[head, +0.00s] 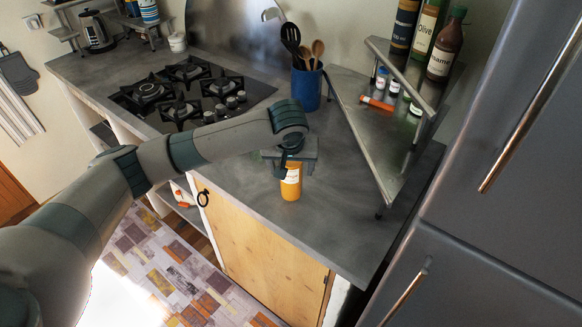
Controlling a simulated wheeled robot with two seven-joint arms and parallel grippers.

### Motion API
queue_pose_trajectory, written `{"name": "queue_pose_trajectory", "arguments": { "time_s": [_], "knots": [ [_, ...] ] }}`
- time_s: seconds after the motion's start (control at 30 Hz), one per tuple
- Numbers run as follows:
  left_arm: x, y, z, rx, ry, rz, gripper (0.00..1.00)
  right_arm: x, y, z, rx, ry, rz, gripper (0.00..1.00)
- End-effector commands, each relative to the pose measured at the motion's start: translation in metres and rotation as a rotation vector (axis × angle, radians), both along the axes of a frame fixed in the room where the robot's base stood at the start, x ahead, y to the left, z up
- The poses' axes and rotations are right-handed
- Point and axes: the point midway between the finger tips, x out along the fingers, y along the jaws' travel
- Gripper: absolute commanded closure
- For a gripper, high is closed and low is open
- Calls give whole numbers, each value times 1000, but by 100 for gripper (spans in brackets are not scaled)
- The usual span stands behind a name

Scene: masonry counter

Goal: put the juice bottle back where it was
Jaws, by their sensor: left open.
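The juice bottle (291,187), orange with a pale label, stands upright on the grey counter (255,205) near its front edge. My left gripper (289,163) is open at the top of the bottle, coming down from above. My right gripper is out of view.
A blue utensil pot (307,88) stands behind the gripper. A metal corner shelf (362,125) with bottles and small jars is to the right, beside the dark fridge (500,215). A black gas hob (187,88) lies to the left. The counter right of the bottle is clear.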

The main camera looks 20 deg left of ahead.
Motion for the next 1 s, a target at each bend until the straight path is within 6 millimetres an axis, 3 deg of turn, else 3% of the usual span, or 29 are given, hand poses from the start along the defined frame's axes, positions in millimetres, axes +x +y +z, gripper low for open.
{"name": "queue_pose_trajectory", "arguments": {
  "time_s": [0.27,0.73,1.0],
  "knots": [
    [-6,-2,18,-1,-2,-2,32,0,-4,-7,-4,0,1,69],
    [-35,-10,92,-1,-3,-1,32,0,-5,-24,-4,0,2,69],
    [-44,-11,111,0,0,0,32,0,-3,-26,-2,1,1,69]
  ]
}}
